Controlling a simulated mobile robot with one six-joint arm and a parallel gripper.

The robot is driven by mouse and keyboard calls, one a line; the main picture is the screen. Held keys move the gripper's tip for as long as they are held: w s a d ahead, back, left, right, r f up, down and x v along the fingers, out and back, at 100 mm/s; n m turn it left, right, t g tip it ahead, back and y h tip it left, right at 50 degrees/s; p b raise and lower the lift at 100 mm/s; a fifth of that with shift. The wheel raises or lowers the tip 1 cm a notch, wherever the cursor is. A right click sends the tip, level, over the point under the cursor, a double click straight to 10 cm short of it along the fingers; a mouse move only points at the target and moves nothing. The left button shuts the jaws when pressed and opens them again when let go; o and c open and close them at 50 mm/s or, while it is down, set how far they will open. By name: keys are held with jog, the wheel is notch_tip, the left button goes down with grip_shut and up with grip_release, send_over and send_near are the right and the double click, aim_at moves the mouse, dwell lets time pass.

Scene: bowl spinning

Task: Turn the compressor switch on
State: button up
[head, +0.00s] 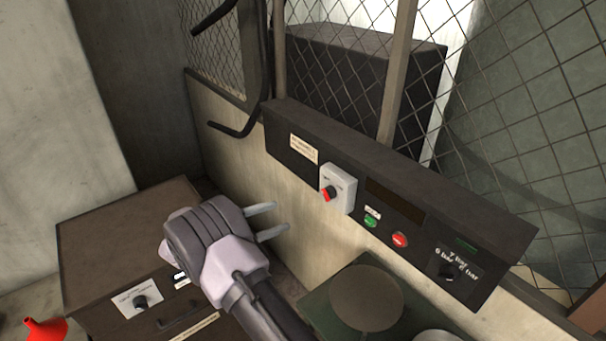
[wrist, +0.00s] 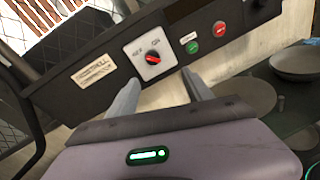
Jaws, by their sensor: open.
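A red rotary knob (head: 326,194) sits on a white switch plate (head: 343,184) on the dark control panel. It also shows in the wrist view (wrist: 153,58), its pointer lying roughly sideways between two small marks that I cannot read surely. A black knob (head: 141,301) on a white plate is on the brown cabinet at lower left; its lettering is too small to read. I cannot tell from the labels which one is the compressor switch. My gripper (head: 279,218) is open and empty, left of and below the red knob, with its fingers (wrist: 161,79) pointing toward the panel.
A bent black bar (head: 233,130) stands left of the panel. A red funnel (head: 45,329) is at lower left.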

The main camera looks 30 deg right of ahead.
jog(key=f+n, duration=0.1)
jog(key=t+h, duration=0.1)
send_near(324, 195)
jog(key=d, duration=0.9)
jog(key=shift+w, duration=0.35)
grip_shut()
